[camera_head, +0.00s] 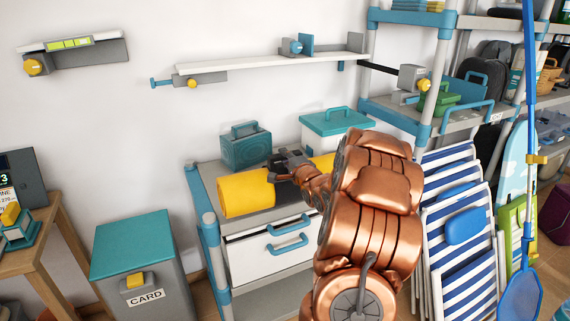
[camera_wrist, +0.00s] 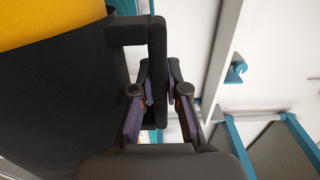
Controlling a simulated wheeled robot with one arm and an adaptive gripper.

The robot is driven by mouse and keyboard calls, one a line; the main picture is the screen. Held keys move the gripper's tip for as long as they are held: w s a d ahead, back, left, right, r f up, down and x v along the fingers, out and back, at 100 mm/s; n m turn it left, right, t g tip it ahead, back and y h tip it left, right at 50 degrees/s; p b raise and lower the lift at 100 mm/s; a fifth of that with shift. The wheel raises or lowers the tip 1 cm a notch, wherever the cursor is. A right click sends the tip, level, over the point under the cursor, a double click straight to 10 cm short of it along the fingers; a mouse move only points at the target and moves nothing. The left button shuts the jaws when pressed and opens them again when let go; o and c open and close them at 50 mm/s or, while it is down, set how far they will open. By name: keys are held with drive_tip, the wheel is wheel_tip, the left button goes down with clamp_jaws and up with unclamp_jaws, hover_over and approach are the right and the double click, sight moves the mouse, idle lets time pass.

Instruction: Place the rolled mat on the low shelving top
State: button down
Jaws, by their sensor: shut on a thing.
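The rolled mat (camera_head: 245,194) is a yellow cylinder with a wide dark band and a dark handle around its middle. It lies lengthwise over the grey top of the low shelving (camera_head: 283,214), which has blue posts. I cannot tell whether it touches the top or hangs just above it. My gripper (camera_head: 284,165) is at the mat's middle, shut on the dark handle. In the wrist view the fingers (camera_wrist: 160,88) close on the handle bar (camera_wrist: 157,50), beside the band and the yellow roll (camera_wrist: 45,22). My copper arm hides part of the mat's right end.
A teal case (camera_head: 245,150) and a white box with teal lid (camera_head: 335,125) stand on the shelving top behind the mat. A drawer unit (camera_head: 262,248) sits below. A CARD bin (camera_head: 135,255) stands left; striped folding chairs (camera_head: 460,235) lean right. Wall shelves (camera_head: 270,62) hang above.

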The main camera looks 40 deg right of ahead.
drive_tip(key=shift+f, duration=1.3)
drive_tip(key=c, duration=1.2)
unclamp_jaws()
drive_tip(key=shift+f, duration=0.15)
drive_tip(key=b+v, duration=0.1)
drive_tip(key=v, duration=1.1)
